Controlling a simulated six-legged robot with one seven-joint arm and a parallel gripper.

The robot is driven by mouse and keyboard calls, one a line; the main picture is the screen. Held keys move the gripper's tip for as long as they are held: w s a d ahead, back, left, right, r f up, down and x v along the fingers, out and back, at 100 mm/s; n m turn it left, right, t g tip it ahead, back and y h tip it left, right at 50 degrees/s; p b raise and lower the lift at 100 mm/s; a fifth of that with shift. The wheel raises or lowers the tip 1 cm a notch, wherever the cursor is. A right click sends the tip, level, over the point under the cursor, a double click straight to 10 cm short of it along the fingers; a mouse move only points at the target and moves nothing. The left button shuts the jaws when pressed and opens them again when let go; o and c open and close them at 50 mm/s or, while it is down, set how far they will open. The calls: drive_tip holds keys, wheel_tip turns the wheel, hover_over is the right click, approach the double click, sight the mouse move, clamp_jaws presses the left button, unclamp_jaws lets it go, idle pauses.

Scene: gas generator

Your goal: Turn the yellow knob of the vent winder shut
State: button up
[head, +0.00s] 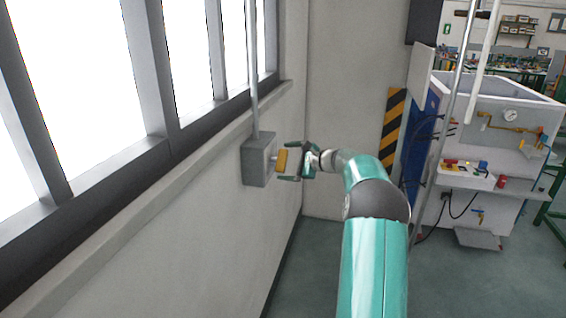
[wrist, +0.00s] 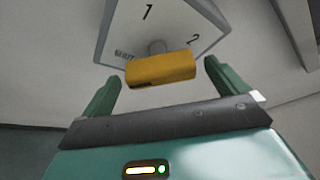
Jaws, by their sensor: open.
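The vent winder is a grey box (head: 258,160) on the wall below the windows, with a thin vertical rod rising from its top. Its yellow knob (head: 281,161) sticks out from the side facing my gripper. In the wrist view the yellow knob (wrist: 160,68) is a bar lying nearly level in front of a tilted grey plate (wrist: 122,38) marked 1, 2 and a partly hidden word that seems to read SHUT. My gripper (head: 287,161) is open at the knob. In the wrist view its two green fingers (wrist: 158,82) stand to the left and right of the knob, with gaps visible.
Windows (head: 90,90) with a ledge run along the left wall. A black-and-yellow striped panel (head: 393,125) and a white machine (head: 500,150) with gauge and pipes stand to the right. Grey floor (head: 320,270) is clear below my arm.

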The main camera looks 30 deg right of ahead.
drive_tip(key=shift+x, duration=1.2)
drive_tip(key=shift+c, duration=0.2)
drive_tip(key=c, duration=1)
drive_tip(key=shift+o, duration=0.3)
